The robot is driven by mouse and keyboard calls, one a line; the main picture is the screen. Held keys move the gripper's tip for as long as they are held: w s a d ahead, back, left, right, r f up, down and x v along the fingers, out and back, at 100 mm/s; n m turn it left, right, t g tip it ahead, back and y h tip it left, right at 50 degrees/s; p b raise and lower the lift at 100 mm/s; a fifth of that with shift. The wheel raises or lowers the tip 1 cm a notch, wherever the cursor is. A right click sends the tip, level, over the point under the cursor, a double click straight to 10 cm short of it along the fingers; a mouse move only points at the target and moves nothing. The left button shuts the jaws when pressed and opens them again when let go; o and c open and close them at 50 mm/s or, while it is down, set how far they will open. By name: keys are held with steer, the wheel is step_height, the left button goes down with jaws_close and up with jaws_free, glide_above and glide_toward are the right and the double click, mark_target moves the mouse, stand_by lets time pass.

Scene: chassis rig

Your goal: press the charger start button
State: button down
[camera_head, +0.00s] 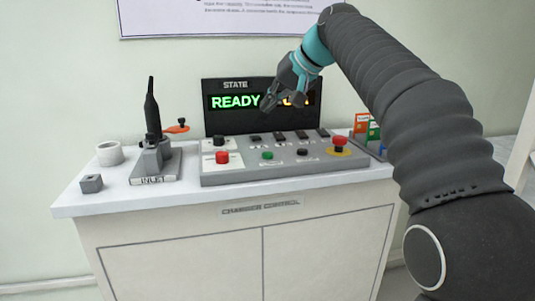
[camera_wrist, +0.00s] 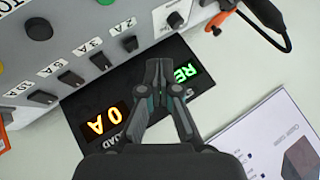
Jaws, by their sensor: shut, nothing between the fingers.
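The charger control panel (camera_head: 225,178) is a grey sloped box on a white cabinet. A green round button (camera_head: 267,155) sits near its front middle, with a red button (camera_head: 222,157) to the left and a black one (camera_head: 302,152) to the right. Their labels are too small to read. My gripper (camera_head: 270,101) is shut and empty, above the panel and in front of the state display (camera_head: 220,122), which reads READY. In the wrist view, my fingertips (camera_wrist: 165,66) overlap the display (camera_wrist: 107,96); the black button (camera_wrist: 38,29) shows at upper left. My gripper touches no button.
A red mushroom button (camera_head: 340,141) on a yellow base stands at the panel's right. Several black switches (camera_head: 279,136) line its back. An inlet stand (camera_head: 155,165) with a black upright connector (camera_head: 152,110) stands left, beside a white ring (camera_head: 109,153) and grey block (camera_head: 91,183).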

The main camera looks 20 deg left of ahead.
mark_target(270, 154)
steer(key=shift+f+b, duration=1.95)
steer(key=shift+f, duration=2.35)
steer(key=shift+f, duration=0.1)
steer(key=shift+f, duration=0.35)
steer(key=shift+f+b, duration=0.45)
steer(key=shift+b, duration=0.05)
steer(key=shift+r, duration=0.15)
steer(key=shift+r+p, duration=0.75)
steer(key=shift+p, duration=0.2)
steer(key=shift+r, duration=0.1)
